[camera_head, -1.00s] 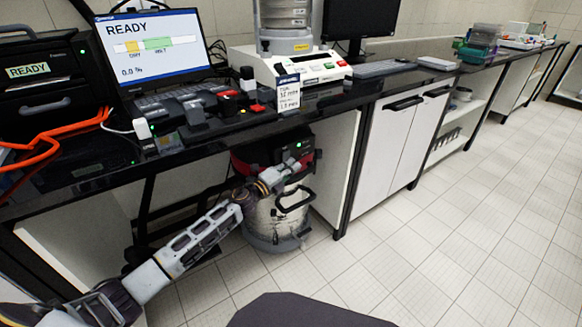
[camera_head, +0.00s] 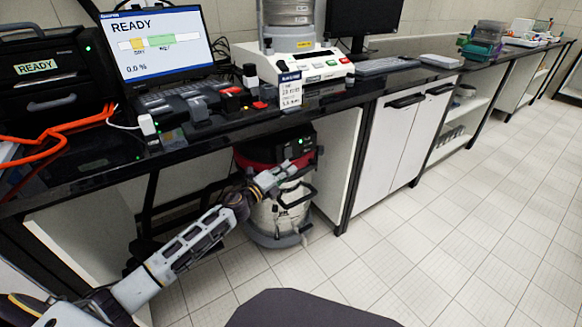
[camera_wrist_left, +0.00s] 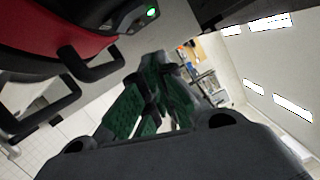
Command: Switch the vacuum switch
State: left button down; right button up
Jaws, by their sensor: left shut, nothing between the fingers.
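The vacuum (camera_head: 268,220) stands on the floor under the bench, with a pale canister, a red band and a black head (camera_head: 300,142). A small green light glows on the front of the head; it also shows in the wrist view (camera_wrist_left: 152,12). I cannot make out the switch itself or its position. My left gripper (camera_head: 288,168) is in front of the vacuum, just below and left of the lit panel. In the wrist view its green-padded fingers (camera_wrist_left: 155,85) are shut and empty, apart from the lit panel. My right gripper is not in view.
The black bench top (camera_head: 225,120) runs above the vacuum, with a laptop (camera_head: 160,45) and the sieve shaker (camera_head: 300,65) on it. A white cabinet (camera_head: 385,150) is to the right. Black handles (camera_wrist_left: 48,110) stick out from the vacuum. The tiled floor at right is clear.

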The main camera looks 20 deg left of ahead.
pick_arm(q)
jog(key=v, duration=0.6)
jog(key=shift+r+p, duration=0.15)
jog(key=shift+p, duration=0.3)
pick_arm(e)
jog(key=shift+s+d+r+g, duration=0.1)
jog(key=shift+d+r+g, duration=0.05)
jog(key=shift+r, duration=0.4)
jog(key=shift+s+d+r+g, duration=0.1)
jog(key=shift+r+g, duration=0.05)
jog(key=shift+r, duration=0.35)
pick_arm(q)
jog(key=shift+s, duration=0.1)
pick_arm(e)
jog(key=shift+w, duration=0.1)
